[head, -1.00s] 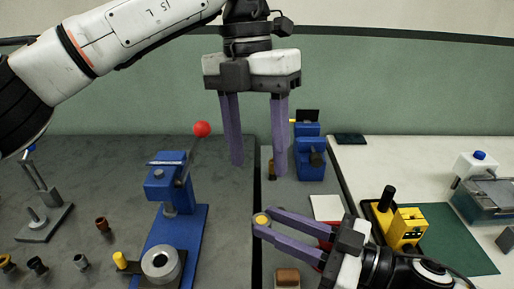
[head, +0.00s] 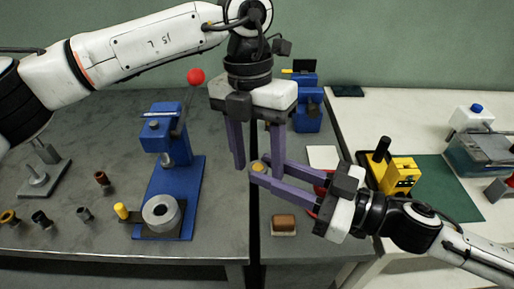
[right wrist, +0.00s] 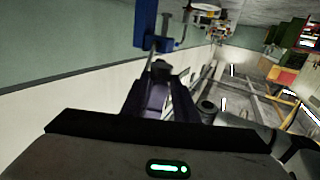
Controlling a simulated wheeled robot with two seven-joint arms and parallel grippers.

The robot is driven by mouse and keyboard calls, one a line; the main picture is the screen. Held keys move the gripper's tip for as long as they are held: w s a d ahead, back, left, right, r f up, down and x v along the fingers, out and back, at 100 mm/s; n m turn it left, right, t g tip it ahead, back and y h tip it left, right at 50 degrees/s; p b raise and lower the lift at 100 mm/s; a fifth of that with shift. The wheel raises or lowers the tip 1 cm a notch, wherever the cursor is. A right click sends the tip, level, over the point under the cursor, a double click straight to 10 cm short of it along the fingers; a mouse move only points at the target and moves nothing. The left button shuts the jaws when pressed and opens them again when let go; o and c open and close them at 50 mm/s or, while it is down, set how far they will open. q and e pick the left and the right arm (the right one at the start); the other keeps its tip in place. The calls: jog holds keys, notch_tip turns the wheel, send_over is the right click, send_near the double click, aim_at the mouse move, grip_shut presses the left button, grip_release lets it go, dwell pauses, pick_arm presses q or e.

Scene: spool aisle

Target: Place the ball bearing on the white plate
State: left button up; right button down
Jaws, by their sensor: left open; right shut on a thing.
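I cannot tell for certain that this is the ball bearing. My left gripper (head: 257,156) hangs open and pointing down, its fingers behind and around the right fingertips. Whether it touches the held thing is unclear. The white plate (head: 322,153) lies flat on the grey table just beyond the right gripper's fingers, its near part hidden. In the right wrist view my fingers (right wrist: 155,95) show dark and the held thing is unclear.
A blue press (head: 182,178) with a red knob stands left, a grey ring on its base. Several small bushings (head: 102,178) lie further left. A red thing (head: 319,190) is partly hidden under my right gripper. A brown block (head: 284,223) lies in front; a yellow device (head: 400,172) stands right.

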pick_arm(q)
jog(key=c, duration=1.1)
jog(key=shift+c, duration=0.5)
pick_arm(e)
jog(key=c, duration=1.3)
grip_release()
jog(key=shift+d, duration=0.1)
